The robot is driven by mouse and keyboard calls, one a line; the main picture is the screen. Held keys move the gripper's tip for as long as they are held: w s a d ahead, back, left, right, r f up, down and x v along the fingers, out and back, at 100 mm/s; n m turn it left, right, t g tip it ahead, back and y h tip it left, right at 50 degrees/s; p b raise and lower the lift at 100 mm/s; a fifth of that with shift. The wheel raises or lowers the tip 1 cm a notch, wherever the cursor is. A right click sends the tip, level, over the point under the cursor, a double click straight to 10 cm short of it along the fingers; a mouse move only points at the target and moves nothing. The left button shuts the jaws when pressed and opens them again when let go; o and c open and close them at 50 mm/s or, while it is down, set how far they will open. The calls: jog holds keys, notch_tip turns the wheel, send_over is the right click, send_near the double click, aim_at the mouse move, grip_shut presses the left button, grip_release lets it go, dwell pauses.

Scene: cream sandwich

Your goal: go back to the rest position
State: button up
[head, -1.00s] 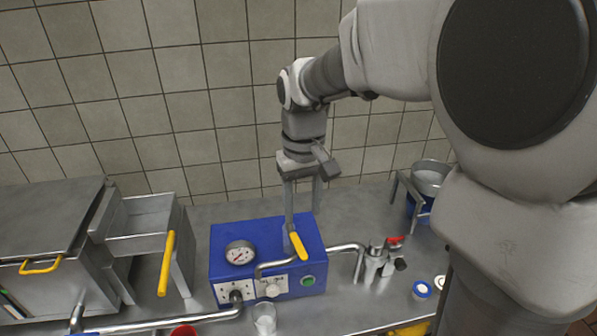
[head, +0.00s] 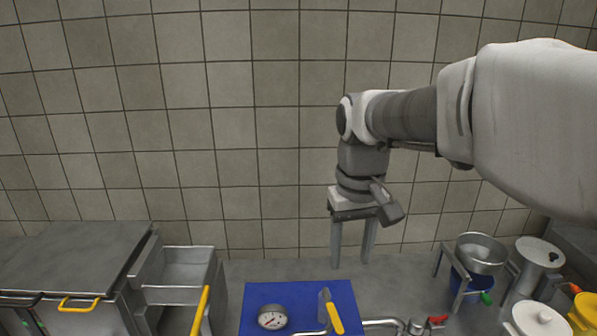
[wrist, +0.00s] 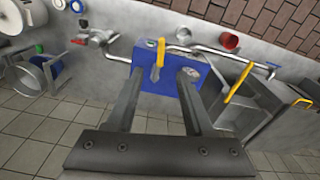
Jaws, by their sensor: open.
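My gripper (head: 351,266) hangs from my arm with its two fingers pointing down and apart, with nothing between them. It is above and behind the blue box (head: 258,297), clear of it in the head view. In the wrist view, the two fingers of my gripper (wrist: 157,75) spread on either side of the blue box (wrist: 172,82). The lower part of the box is cut off in the head view.
A steel cabinet (head: 75,265) and an open steel tray (head: 182,262) stand at left. A steel pot (head: 481,252) on a stand, a steel canister (head: 538,262) and a white-lidded container (head: 538,318) are at right. The tiled wall (head: 225,130) is behind.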

jog(key=s+d+m+t, duration=0.1)
jog(key=s+t, duration=0.1)
jog(key=s, duration=0.4)
jog(key=s+d+f+t, duration=0.1)
jog(key=s+d+t, duration=0.1)
jog(key=s, duration=0.5)
jog(key=shift+s+m+t, duration=0.3)
jog(key=shift+m+t, duration=0.1)
jog(key=shift+t, duration=0.1)
